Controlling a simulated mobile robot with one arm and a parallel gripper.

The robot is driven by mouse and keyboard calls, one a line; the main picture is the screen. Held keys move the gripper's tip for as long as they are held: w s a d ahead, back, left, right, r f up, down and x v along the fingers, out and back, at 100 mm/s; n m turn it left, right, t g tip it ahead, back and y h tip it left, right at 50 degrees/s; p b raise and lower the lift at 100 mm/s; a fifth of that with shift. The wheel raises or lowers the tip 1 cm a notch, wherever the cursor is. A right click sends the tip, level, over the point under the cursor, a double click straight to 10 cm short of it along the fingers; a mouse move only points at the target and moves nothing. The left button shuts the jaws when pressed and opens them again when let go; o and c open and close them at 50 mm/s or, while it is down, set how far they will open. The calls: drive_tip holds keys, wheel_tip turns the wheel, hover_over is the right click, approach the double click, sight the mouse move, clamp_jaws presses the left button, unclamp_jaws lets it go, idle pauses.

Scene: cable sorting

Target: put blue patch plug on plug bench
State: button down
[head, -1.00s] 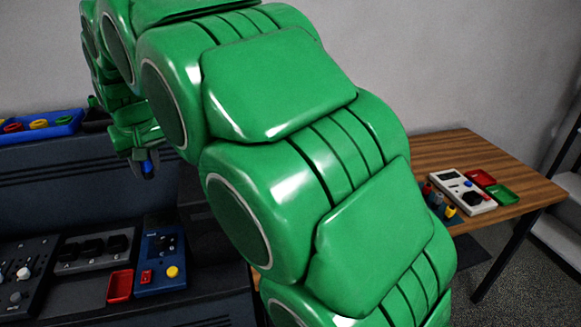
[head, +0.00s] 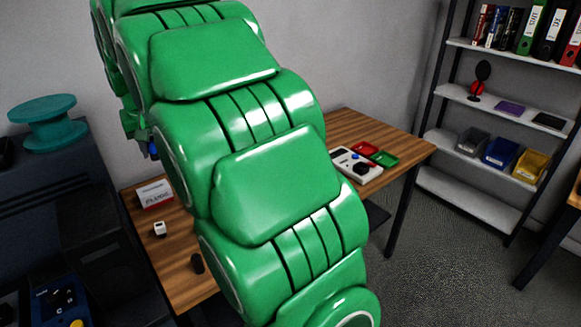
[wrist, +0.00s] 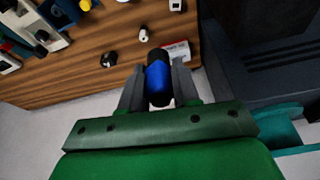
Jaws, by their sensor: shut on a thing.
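My gripper (wrist: 160,90) is shut on the blue patch plug (wrist: 159,78), a blue cylinder with a dark end, in the wrist view. In the head view my gripper is mostly hidden behind my green arm; a bit of the blue plug (head: 153,150) shows at the arm's left edge. The wooden plug bench (head: 178,243) carries a white and red sign reading PLUGS (head: 155,193). The bench also shows in the wrist view (wrist: 75,65), with the sign (wrist: 177,53) just beyond the held plug. I cannot tell the plug's height over it.
A white plug (head: 160,229) and a black plug (head: 197,263) stand on the bench. A dark console with a teal spool (head: 45,118) is at left, a shelf (head: 475,205) at right.

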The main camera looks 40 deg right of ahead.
drive_tip(key=s+d+m, duration=0.2)
drive_tip(key=d+m, duration=0.1)
drive_tip(key=d, duration=1.2)
wheel_tip(320, 180, down, 18)
drive_tip(key=n, duration=0.6)
drive_tip(key=shift+a+y, duration=0.15)
drive_tip(key=shift+y, duration=0.25)
drive_tip(key=w+d+f, duration=0.1)
drive_tip(key=w+f, duration=0.1)
drive_tip(key=w, duration=0.2)
drive_tip(key=w+d+f, duration=0.1)
drive_tip(key=w+f, duration=0.2)
drive_tip(key=w, duration=0.1)
drive_tip(key=w+d+f, duration=0.1)
drive_tip(key=w+f, duration=0.2)
drive_tip(key=w, duration=0.1)
drive_tip(key=shift+f, duration=0.25)
drive_tip(key=shift+w+d+f, duration=0.1)
drive_tip(key=shift+w+f, duration=0.5)
drive_tip(key=shift+f, duration=0.05)
wheel_tip(320, 180, down, 3)
drive_tip(key=shift+f, duration=0.15)
